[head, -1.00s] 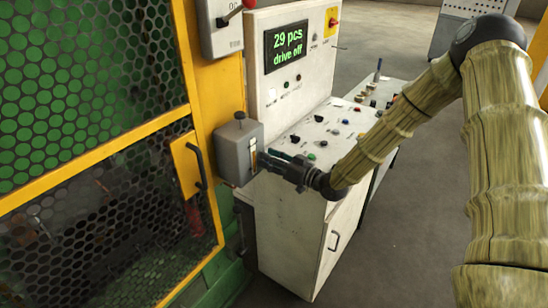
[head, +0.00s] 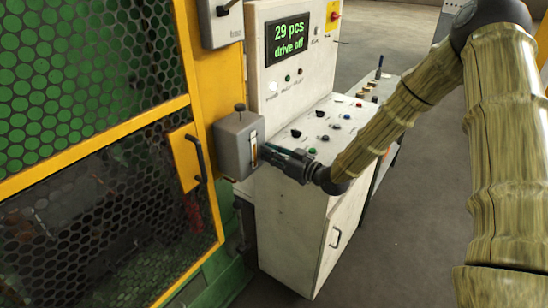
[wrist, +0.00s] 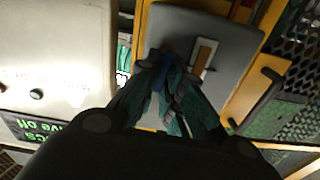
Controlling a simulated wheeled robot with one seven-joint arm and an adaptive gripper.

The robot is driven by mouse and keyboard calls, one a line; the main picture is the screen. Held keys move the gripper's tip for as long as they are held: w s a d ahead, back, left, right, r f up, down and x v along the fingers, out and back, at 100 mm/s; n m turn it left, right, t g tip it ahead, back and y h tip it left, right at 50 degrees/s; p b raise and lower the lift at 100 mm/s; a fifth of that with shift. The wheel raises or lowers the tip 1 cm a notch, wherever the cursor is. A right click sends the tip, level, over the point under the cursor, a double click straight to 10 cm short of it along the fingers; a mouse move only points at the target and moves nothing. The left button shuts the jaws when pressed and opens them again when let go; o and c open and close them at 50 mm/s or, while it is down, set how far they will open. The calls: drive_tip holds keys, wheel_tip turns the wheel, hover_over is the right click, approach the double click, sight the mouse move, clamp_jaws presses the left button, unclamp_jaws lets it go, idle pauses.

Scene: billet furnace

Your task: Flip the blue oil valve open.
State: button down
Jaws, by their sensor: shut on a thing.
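The grey oil box (head: 232,143) with a narrow amber sight glass (head: 253,146) is fixed to the yellow post. It also shows in the wrist view (wrist: 229,38). My gripper (head: 266,151) is at the box's right side, just by the sight glass. In the wrist view my gripper (wrist: 165,82) is shut around a narrow blue piece, the blue oil valve (wrist: 160,78), beside the sight glass. Most of the valve is hidden by the fingers, so its angle is unclear. In the head view the valve cannot be made out.
A white control console (head: 292,220) with buttons and a lit display (head: 288,41) stands right behind my gripper. A yellow-framed mesh door (head: 95,125) with a dark handle (head: 198,158) is at the left. Open floor (head: 420,190) lies to the right.

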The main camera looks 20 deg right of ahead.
drive_tip(key=shift+n+b, duration=0.45)
drive_tip(key=shift+n, duration=0.15)
drive_tip(key=c, duration=1.6)
unclamp_jaws()
drive_tip(key=shift+o, duration=0.2)
drive_tip(key=v, duration=1.2)
drive_tip(key=shift+f, duration=0.1)
